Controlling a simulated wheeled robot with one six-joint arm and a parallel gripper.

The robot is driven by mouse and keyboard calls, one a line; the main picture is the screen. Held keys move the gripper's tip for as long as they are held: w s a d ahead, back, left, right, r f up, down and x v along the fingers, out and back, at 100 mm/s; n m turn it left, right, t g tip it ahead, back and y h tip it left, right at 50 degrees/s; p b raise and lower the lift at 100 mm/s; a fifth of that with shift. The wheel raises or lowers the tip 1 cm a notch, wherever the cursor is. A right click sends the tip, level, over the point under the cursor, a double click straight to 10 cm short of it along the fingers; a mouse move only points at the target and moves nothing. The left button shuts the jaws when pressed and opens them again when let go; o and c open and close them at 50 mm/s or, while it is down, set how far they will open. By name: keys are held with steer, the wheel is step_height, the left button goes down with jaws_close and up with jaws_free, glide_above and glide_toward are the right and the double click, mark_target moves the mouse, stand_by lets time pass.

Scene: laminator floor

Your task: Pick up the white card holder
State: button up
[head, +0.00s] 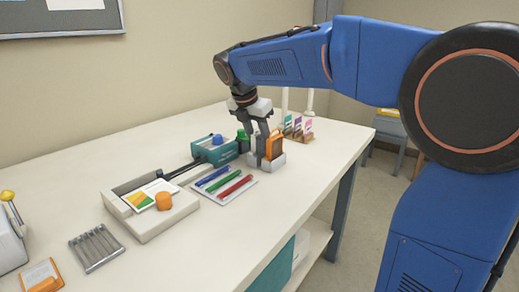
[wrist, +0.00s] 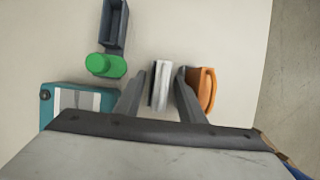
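The white card holder (wrist: 160,88) is a narrow upright white piece with a dark stripe, seen from above in the wrist view. It stands on the pale table between the two fingers of my gripper (wrist: 161,84). A small gap shows on each side of it, so the fingers are open around it and not visibly pressing. In the head view my gripper (head: 259,150) points down low over the table, and its fingers hide most of the holder. An orange piece (wrist: 207,90) stands just outside the right finger.
A green-capped item (wrist: 105,65) and a teal box (head: 215,151) are left of my gripper. A tray of coloured pens (head: 225,187) lies in front. A rack of coloured cards (head: 298,130) stands behind to the right, near the table's right edge.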

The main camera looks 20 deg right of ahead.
jaws_close()
